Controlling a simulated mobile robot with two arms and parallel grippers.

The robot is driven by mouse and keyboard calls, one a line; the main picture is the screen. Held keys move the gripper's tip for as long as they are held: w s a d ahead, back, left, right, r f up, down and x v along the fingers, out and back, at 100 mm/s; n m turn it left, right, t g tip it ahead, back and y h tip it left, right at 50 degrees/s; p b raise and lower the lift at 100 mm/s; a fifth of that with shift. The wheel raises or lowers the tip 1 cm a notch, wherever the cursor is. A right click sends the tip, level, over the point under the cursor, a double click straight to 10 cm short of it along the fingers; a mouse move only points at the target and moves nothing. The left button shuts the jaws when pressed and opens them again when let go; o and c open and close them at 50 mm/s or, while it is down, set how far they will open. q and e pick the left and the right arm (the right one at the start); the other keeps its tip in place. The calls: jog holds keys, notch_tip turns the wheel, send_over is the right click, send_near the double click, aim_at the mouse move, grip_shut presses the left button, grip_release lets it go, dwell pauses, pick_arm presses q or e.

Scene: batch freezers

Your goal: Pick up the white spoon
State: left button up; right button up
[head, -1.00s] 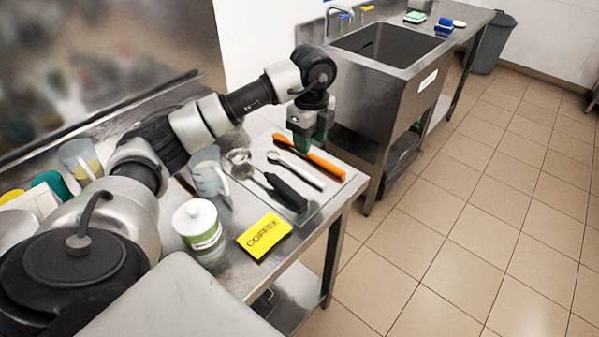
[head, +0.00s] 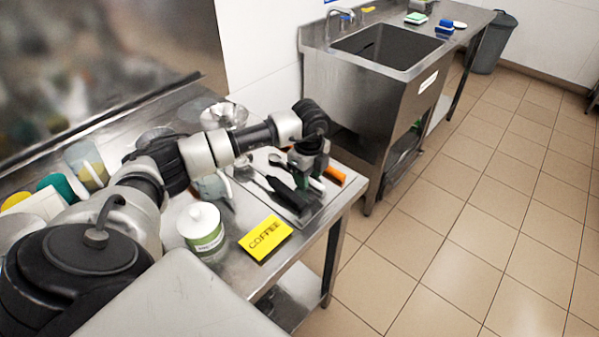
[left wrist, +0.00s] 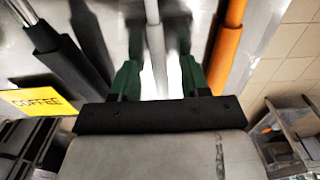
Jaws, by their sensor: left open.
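The white spoon (head: 317,185) lies on a metal tray on the steel table, between an orange-handled tool and a black-handled one. My left gripper (head: 309,176) is low over its handle and hides much of it. In the left wrist view, the spoon's white handle (left wrist: 156,50) runs between the two green fingers of my left gripper (left wrist: 158,79). The fingers are open, with a gap on each side of the handle. My right gripper is not in view.
The orange handle (left wrist: 227,45) and the black handle (left wrist: 48,42) lie close on either side. A yellow COFFEE card (head: 265,238) and a white-lidded jar (head: 202,229) sit nearer. The sink (head: 390,47) is beyond the table.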

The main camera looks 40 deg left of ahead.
pick_arm(q)
grip_shut()
jog(key=shift+r, duration=0.2)
